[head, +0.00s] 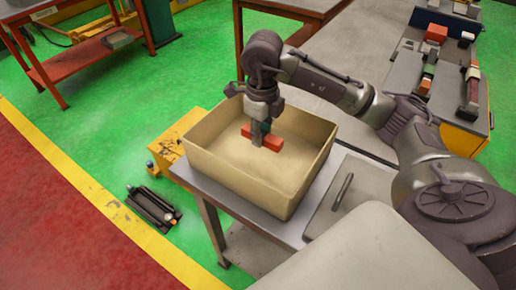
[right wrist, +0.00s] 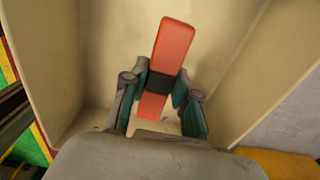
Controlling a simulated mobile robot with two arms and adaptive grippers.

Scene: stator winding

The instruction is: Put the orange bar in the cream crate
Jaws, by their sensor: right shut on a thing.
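The orange bar (head: 272,143) is held by my right gripper (head: 259,134) over the inside of the cream crate (head: 235,183). In the right wrist view the orange bar (right wrist: 173,47) has a dark band at its middle, and the fingers of my right gripper (right wrist: 160,88) close on it there. The cream crate (right wrist: 100,50) fills the background of that view, with its floor and walls around the bar. I cannot tell how far the bar is above the crate's floor. My left gripper is not in view.
The crate stands on a grey table (head: 219,198), with a flat grey panel with a handle (head: 342,192) at its right. A grey bench (head: 448,75) at the upper right carries several bars and parts. Black parts (head: 153,208) lie on the green floor at the left.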

